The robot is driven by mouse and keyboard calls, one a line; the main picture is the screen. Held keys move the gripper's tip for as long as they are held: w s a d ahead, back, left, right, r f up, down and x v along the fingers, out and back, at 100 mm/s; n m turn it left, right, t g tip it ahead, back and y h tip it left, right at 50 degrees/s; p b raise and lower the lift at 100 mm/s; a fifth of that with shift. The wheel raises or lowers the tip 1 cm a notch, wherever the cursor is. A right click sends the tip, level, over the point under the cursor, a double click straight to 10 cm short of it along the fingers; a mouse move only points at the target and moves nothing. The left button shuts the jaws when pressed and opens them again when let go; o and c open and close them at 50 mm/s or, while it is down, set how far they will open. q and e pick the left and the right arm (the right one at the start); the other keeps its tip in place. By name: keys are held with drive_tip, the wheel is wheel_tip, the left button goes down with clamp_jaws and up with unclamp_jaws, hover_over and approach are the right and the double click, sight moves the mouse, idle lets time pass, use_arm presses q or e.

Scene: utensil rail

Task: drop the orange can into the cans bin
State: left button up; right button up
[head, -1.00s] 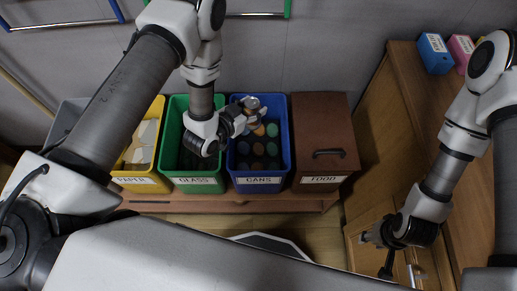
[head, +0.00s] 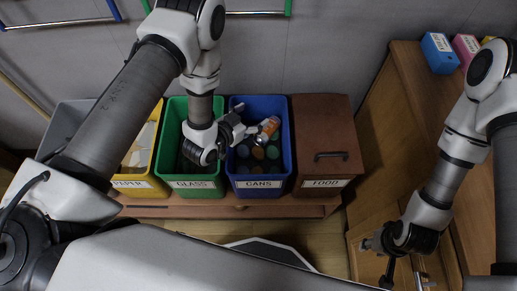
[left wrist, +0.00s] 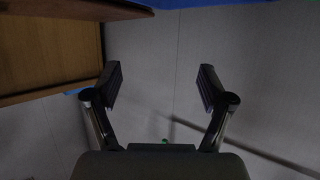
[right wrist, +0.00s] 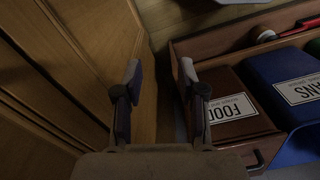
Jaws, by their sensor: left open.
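The orange can (head: 267,129), with a silvery end, is tilted over the mouth of the blue cans bin (head: 262,183). I cannot tell whether it rests on the cans inside or is in the air. My left gripper (head: 248,128) is open just left of the can, over the bin. In the left wrist view its fingers (left wrist: 159,85) are spread with nothing between them, and the can does not show. My right gripper (head: 376,247) is at the lower right, away from the bins. The right wrist view shows its fingers (right wrist: 160,75) apart and empty.
The green glass bin (head: 195,183) and yellow paper bin (head: 140,185) stand left of the cans bin. The closed brown food bin (head: 322,120) stands at its right. Several dark round cans lie inside the cans bin. A wooden cabinet (head: 400,120) bounds the right side.

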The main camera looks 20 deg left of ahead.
use_arm(q)
drive_tip(key=v, duration=1.1)
drive_tip(key=shift+s+r, duration=0.2)
drive_tip(key=shift+a, duration=0.1)
